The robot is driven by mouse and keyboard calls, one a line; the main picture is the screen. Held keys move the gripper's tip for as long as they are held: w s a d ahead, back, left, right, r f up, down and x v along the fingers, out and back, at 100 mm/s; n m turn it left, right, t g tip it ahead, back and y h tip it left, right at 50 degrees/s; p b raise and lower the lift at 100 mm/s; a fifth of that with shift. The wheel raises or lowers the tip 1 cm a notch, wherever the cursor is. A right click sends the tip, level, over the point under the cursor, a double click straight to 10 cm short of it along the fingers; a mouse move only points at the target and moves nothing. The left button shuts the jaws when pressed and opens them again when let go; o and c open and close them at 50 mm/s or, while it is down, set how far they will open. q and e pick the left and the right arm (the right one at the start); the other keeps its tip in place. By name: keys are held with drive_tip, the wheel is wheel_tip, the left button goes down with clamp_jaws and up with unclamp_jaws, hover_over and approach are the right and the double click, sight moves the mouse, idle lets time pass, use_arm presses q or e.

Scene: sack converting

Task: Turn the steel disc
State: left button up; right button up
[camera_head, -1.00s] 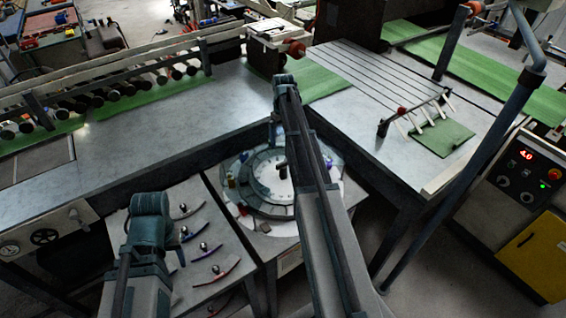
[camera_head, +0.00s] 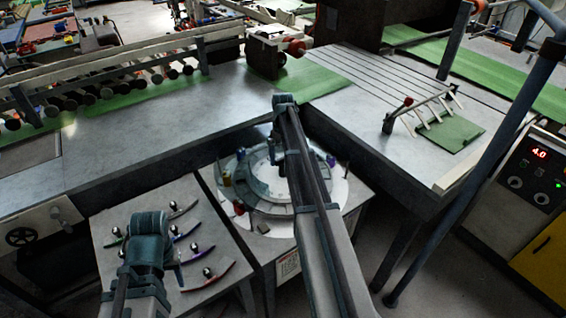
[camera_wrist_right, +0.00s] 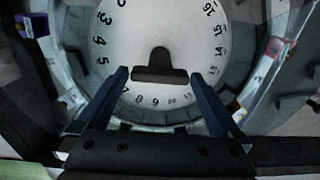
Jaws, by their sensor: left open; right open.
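The steel disc (camera_head: 260,181) is a pale round dial set in a ring on a stand, partly covered by my right arm in the head view. In the right wrist view the disc (camera_wrist_right: 215,62) carries black numbers around its edge. A dark raised tab (camera_wrist_right: 160,67) stands on it. My right gripper (camera_wrist_right: 160,78) is open, with one blue finger on each side of the tab and a gap on both sides. My left gripper (camera_head: 181,276) is over the lower left side table, away from the disc; its fingers are mostly hidden.
The side table (camera_head: 106,228) holds several curved coloured strips with knobs. Small coloured blocks, including a red one (camera_head: 238,207), sit around the ring. A steel bench (camera_head: 150,140) lies behind. A slotted table (camera_head: 390,160) with a blue post stands at right.

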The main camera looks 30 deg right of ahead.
drive_tip(key=shift+f, duration=0.15)
clamp_jaws()
idle(0.4)
